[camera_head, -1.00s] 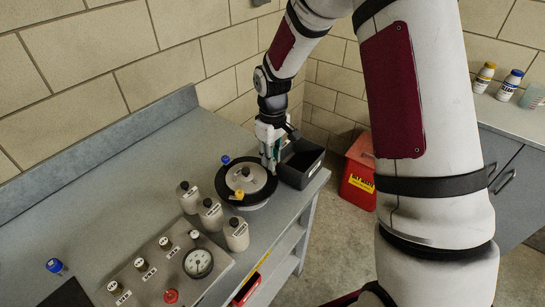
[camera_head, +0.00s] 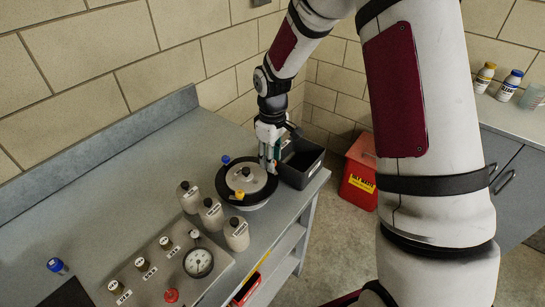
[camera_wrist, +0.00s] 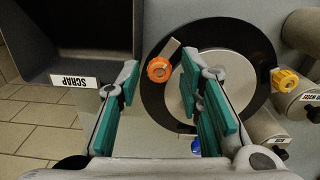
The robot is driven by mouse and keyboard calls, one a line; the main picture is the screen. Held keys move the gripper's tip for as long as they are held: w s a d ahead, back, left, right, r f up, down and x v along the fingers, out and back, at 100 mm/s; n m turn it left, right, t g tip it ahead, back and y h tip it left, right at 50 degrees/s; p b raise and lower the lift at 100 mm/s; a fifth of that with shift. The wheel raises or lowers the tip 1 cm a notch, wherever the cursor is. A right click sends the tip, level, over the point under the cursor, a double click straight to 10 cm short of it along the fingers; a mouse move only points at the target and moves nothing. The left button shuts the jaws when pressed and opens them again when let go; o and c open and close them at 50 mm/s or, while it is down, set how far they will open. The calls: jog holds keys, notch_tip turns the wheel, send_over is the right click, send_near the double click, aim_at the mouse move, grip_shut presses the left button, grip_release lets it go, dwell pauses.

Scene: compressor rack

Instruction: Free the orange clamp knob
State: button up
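The orange clamp knob (camera_wrist: 159,69) sits at the rim of the round lidded vessel (camera_wrist: 221,62) in the wrist view. In the head view the vessel (camera_head: 246,178) stands on the bench, and my gripper hides the orange knob. My gripper (camera_wrist: 158,76) is open, with a green-padded finger to each side of the knob and clear gaps between. It also shows in the head view (camera_head: 268,165), over the vessel's far right rim. Whether the fingertips are level with the knob or above it I cannot tell.
A yellow knob (camera_wrist: 285,79) and a blue knob (camera_wrist: 196,146) are also on the vessel's rim. A dark SCRAP bin (camera_wrist: 82,72) stands close beside my gripper. Several pale bottles (camera_head: 210,212) and a gauge panel (camera_head: 181,262) are nearby. The bench's back left is clear.

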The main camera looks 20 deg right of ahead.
jog(key=shift+r, duration=0.1)
notch_tip(320, 180, up, 12)
dwell(0.7)
dwell(0.3)
jog(key=s+r+m+t, duration=0.4)
jog(key=s+r+m, duration=0.1)
jog(key=s+r, duration=1.15)
jog(key=s+f+m+t, duration=0.1)
jog(key=s+m, duration=0.1)
jog(key=s, duration=0.8)
jog(key=shift+s+f+m, duration=0.25)
jog(key=shift+f+m, duration=0.05)
jog(key=shift+f, duration=0.1)
